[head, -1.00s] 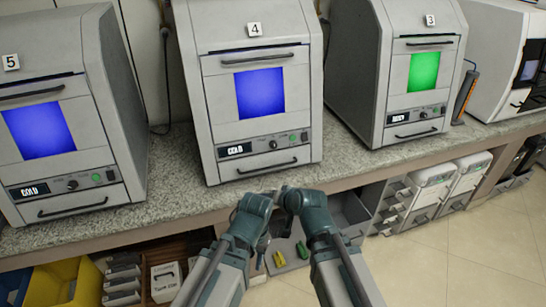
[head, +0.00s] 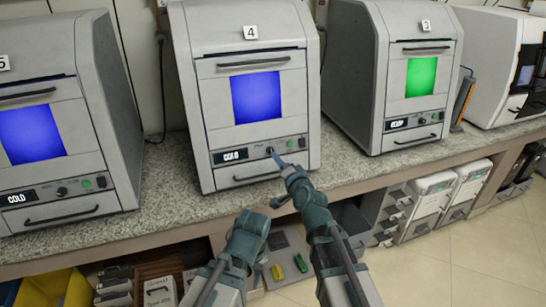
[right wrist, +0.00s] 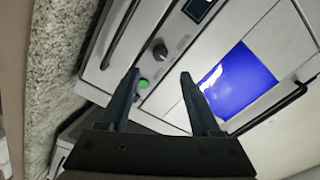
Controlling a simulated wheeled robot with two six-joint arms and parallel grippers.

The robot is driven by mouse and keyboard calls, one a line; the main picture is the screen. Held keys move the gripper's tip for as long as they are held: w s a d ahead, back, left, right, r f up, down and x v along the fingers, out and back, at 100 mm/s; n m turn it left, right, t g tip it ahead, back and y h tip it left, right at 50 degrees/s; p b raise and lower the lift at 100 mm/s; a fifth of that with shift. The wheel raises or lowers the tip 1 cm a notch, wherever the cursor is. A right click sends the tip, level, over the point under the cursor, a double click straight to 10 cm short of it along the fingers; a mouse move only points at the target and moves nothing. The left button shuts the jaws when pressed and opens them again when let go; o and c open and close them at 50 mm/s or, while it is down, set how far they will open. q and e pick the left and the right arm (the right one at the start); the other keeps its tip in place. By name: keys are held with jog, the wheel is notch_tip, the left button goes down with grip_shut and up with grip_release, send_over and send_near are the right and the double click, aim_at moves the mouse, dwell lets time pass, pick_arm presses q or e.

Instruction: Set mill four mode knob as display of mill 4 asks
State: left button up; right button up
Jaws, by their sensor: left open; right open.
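Mill 4 (head: 211,110) is the grey machine in the middle of the head view, marked 4, with a blue window (head: 257,97). Its small display (head: 230,156) reads COLD. Its dark mode knob (head: 269,151) sits right of the display; in the right wrist view the knob (right wrist: 160,52) is beyond and between the fingertips, apart from them. A green button (right wrist: 143,83) is beside the left-hand finger. My right gripper (right wrist: 157,76) is open and empty in front of the panel. My left gripper (head: 261,262) hangs low before the counter, its fingers mostly hidden. The knob's pointer setting is too small to tell.
Similar mills stand either side: 5 (head: 92,120) at left, 3 (head: 394,70) at right. Mill 4's drawer handle (head: 257,176) juts out under the panel. The granite counter (head: 175,165) is clear in front. Bins and boxes fill the shelf below.

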aim_at(270, 151)
jog(key=b+x, duration=0.1)
jog(key=x, duration=0.7)
jog(key=shift+w, duration=0.25)
jog(key=shift+a, duration=0.1)
grip_shut()
